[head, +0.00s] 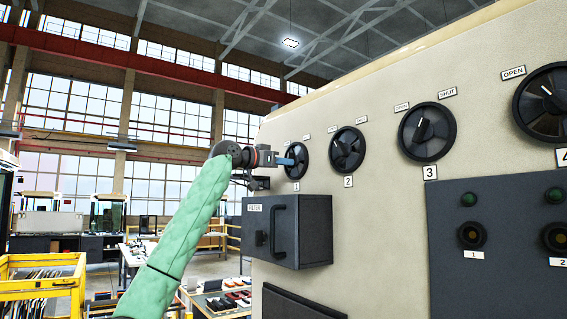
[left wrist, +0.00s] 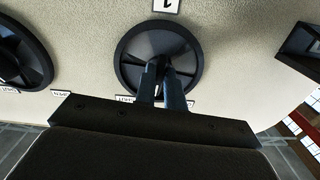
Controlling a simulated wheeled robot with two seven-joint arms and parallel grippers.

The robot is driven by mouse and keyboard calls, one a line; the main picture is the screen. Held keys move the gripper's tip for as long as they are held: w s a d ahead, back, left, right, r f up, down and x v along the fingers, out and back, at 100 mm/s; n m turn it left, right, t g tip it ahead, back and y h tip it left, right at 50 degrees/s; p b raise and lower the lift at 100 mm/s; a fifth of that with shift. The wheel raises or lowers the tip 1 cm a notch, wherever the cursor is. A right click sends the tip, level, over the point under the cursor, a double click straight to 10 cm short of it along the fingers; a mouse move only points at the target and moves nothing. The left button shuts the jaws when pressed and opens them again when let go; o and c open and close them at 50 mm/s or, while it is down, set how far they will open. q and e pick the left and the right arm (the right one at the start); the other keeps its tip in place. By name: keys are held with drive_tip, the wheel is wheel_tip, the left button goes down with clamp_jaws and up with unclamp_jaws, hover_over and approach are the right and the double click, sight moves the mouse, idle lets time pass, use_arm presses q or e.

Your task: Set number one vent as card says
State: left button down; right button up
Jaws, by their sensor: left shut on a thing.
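The number one vent (head: 299,168) is a round black dial on the beige cab wall, with a plate marked 1 below it. It also shows in the left wrist view (left wrist: 136,72), seen upside down. My left gripper (head: 288,161) reaches it from the left, with its blue fingers shut on the dial's middle grip. In the left wrist view the fingers (left wrist: 164,88) hide most of that grip, so its pointing direction cannot be read. Small labels sit above the dial, too small to read in the head view. I see no readable card. My right gripper is not in view.
Vents 2 (head: 347,152), 3 (head: 427,132) and 4 (head: 545,100) line the wall to the right. A dark filter box (head: 302,232) with a handle juts out below vent 1. A dark panel with buttons (head: 500,255) is at lower right. A yellow cart (head: 40,280) stands lower left.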

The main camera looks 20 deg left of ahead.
use_arm(q)
drive_tip(key=n, duration=0.7)
drive_tip(key=shift+s+d+r, duration=0.1)
drive_tip(key=shift+s+r, duration=0.1)
drive_tip(key=shift+r, duration=0.05)
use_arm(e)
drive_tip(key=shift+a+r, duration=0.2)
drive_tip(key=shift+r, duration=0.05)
use_arm(q)
drive_tip(key=shift+n, duration=0.3)
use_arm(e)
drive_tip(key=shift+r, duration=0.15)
use_arm(q)
drive_tip(key=c, duration=1.5)
unclamp_jaws()
drive_tip(key=shift+f, duration=0.1)
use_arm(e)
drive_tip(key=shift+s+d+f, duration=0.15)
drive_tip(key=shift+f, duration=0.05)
